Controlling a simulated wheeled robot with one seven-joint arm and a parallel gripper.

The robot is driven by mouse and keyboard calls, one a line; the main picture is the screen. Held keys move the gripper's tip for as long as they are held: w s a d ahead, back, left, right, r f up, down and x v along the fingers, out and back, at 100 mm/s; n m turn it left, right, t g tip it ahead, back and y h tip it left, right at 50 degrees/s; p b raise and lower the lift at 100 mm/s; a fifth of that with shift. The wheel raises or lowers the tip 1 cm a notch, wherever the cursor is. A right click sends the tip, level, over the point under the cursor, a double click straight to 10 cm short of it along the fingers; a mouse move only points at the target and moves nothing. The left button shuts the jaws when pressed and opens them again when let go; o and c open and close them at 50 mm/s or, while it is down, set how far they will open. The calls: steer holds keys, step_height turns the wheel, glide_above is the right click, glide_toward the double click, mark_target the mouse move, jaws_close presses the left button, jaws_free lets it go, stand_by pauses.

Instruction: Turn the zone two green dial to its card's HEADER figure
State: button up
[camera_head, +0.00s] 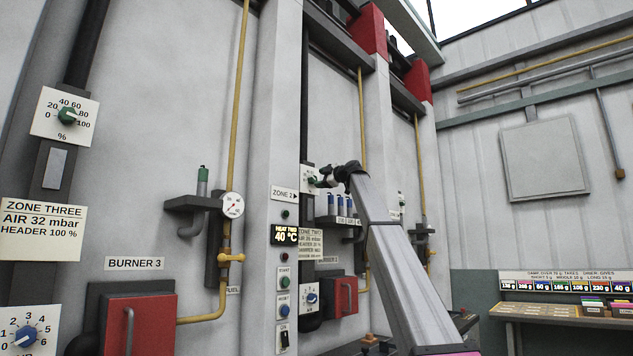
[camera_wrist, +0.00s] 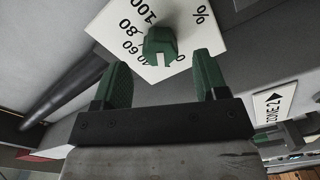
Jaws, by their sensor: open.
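The zone two green dial (camera_wrist: 160,42) sits on a white scale plate (camera_wrist: 108,28) that appears turned over in the wrist view. Its pale pointer mark faces down in that view; the exact figure it points to is unclear. My gripper (camera_wrist: 163,72) is open, its two green fingers either side of and just short of the dial, with gaps. In the head view my gripper (camera_head: 327,178) is at the zone two plate (camera_head: 307,172) and partly covers it. The zone two card (camera_head: 309,243) hangs below; its HEADER line seems to read 20 %, in small print.
The zone three green dial (camera_head: 67,116) and zone three card (camera_head: 42,229), reading HEADER 100 %, are at the left. A ZONE 2 sign (camera_head: 284,194) and a 40 °C display (camera_head: 285,236) are on the pillar. A yellow pipe (camera_head: 236,110) and gauge (camera_head: 232,205) stand left of it.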

steer(key=v, duration=0.7)
stand_by(0.3)
